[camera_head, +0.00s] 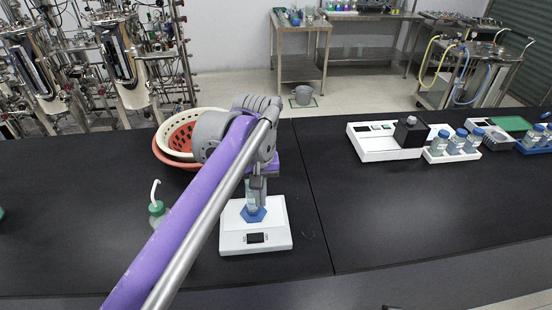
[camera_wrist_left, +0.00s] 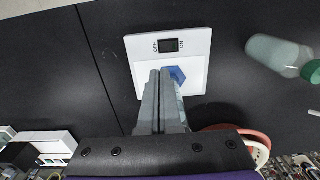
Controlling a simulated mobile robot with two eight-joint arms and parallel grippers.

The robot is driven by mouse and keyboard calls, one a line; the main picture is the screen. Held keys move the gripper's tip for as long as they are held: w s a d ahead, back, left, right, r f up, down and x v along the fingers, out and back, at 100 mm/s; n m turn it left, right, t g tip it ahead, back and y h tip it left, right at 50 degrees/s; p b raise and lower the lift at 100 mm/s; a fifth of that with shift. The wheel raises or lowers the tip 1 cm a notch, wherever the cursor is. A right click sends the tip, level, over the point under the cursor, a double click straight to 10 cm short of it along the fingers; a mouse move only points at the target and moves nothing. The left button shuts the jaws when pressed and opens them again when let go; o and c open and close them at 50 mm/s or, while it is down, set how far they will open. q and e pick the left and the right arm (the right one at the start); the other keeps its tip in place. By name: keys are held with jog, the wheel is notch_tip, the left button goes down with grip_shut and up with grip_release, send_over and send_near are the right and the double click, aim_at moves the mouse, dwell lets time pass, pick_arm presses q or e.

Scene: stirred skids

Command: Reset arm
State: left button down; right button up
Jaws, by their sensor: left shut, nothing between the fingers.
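My left arm reaches in from the lower left in the head view. Its left gripper (camera_head: 259,191) points down above a white scale (camera_head: 272,238) on the black bench. In the left wrist view the two fingers (camera_wrist_left: 160,73) lie together over the scale (camera_wrist_left: 143,48), with nothing held between them. A blue hexagonal piece (camera_head: 253,215) is on the scale, with a clear vessel just above it, partly hidden by the fingers. The blue piece also shows beside the fingertips in the left wrist view (camera_wrist_left: 178,74). My right gripper is not in view.
A green-capped wash bottle (camera_head: 157,209) stands left of the scale. Nested cream and red baskets (camera_head: 170,151) sit behind my arm. A white device (camera_head: 373,143) and a rack of blue-capped bottles (camera_head: 453,154) stand at the right. The bench right of the scale is clear.

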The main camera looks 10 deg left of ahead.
pick_arm(q)
jog(key=s+a+f+m+t, duration=0.1)
jog(key=s+a+f+t, duration=0.1)
jog(key=s+f, duration=0.6)
jog(key=s+a+f+m+t, duration=0.2)
jog(key=s+a+f+t, duration=0.1)
jog(key=s+f, duration=0.5)
jog(key=shift+s+a+t, duration=0.3)
jog(key=shift+s+a, duration=0.45)
